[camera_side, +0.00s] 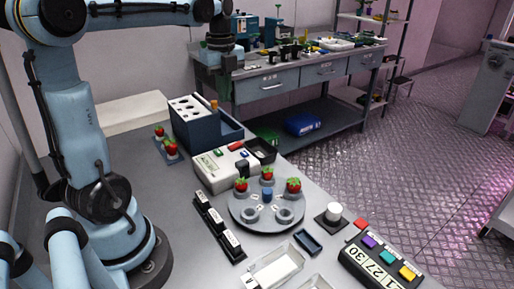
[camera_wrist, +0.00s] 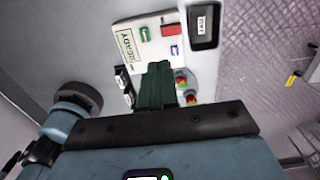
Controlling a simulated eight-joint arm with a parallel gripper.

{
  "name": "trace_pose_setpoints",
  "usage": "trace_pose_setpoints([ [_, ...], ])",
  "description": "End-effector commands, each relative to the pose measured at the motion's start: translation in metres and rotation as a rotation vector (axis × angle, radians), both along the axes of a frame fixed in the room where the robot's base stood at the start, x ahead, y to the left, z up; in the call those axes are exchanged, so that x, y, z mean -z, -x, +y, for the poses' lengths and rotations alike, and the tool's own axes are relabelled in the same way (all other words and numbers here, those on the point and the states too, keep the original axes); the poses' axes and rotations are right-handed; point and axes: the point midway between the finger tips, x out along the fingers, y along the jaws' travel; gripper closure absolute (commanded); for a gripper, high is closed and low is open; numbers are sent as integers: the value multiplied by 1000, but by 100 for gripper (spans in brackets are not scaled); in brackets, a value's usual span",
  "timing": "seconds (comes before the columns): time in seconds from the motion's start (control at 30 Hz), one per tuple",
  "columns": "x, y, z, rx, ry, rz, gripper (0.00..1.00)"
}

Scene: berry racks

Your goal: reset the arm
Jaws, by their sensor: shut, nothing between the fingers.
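My gripper (camera_side: 222,88) hangs from the raised arm at the top of the side view, above the bench and in front of the back worktable. In the wrist view the green fingers of my gripper (camera_wrist: 157,72) are together with nothing between them. They point toward the white device with the READY label (camera_wrist: 140,45), apart from it. This device (camera_side: 222,168) sits on the bench beside the blue rack box. The fingers and wrist body hide part of the bench in the wrist view.
A round grey plate (camera_side: 240,212) carries several strawberries and empty rings. A blue rack box (camera_side: 215,130) stands behind the device. A black label strip (camera_side: 218,228), a clear tray (camera_side: 272,271) and a button panel (camera_side: 378,262) lie at the front. Air around my gripper looks clear.

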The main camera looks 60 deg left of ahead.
Motion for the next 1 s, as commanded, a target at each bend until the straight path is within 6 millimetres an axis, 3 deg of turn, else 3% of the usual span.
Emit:
trace_pose_setpoints([
  [0.37,1,0,-7,-41,-8,-16,100],
  [0.67,11,2,-69,-477,-21,-197,100],
  [1.0,37,19,-141,-1070,179,-425,100],
])
